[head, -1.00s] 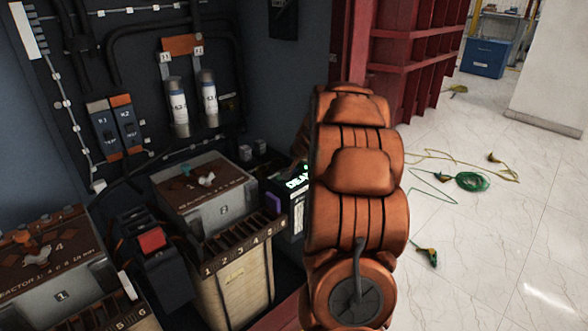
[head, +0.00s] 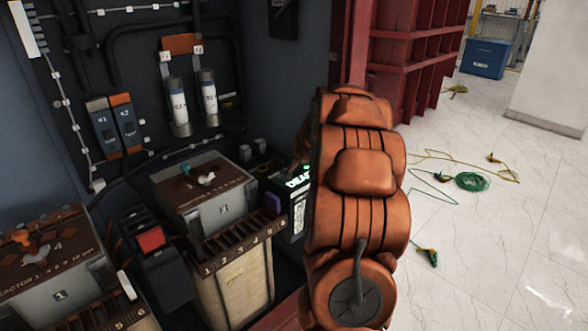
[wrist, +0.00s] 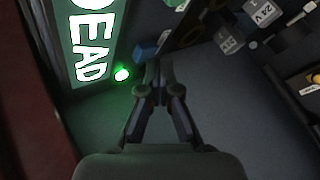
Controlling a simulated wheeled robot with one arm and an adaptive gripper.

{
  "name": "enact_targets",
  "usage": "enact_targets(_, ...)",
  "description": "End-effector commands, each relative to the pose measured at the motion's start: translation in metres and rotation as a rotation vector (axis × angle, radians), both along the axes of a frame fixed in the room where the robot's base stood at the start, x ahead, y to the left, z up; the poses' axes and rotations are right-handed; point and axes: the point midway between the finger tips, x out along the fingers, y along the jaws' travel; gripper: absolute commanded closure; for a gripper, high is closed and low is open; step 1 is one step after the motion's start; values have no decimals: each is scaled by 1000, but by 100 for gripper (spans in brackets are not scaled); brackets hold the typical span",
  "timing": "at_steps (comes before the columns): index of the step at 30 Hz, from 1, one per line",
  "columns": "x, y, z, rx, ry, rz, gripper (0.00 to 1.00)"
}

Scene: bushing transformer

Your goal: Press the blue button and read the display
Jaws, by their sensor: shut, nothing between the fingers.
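The lit display (wrist: 88,40) fills the upper left of the wrist view, with large white letters on green; "EAD" reads clearly and the first letter is cut off. It also shows in the head view (head: 298,181), partly hidden by my arm, with "DEA" visible. A small green light (wrist: 122,74) glows beside it. A blue button (wrist: 144,50) lies just beyond my fingertips. My gripper (wrist: 154,68) is shut and empty, its tips close to the blue button; I cannot tell whether they touch. In the head view the gripper is mostly hidden behind my arm.
A box with a red square (head: 151,239), a grey reactor box (head: 205,195) and a cream numbered box (head: 247,285) stand left of my arm. A dark panel with cylinders (head: 180,108) is behind. Green cable (head: 473,181) lies on the open floor at right.

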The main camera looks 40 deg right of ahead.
Motion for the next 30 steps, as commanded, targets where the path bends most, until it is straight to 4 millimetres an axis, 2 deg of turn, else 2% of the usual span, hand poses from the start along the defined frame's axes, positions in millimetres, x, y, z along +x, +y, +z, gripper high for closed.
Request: enact_targets(30,0,0,-8,0,1,1,100)
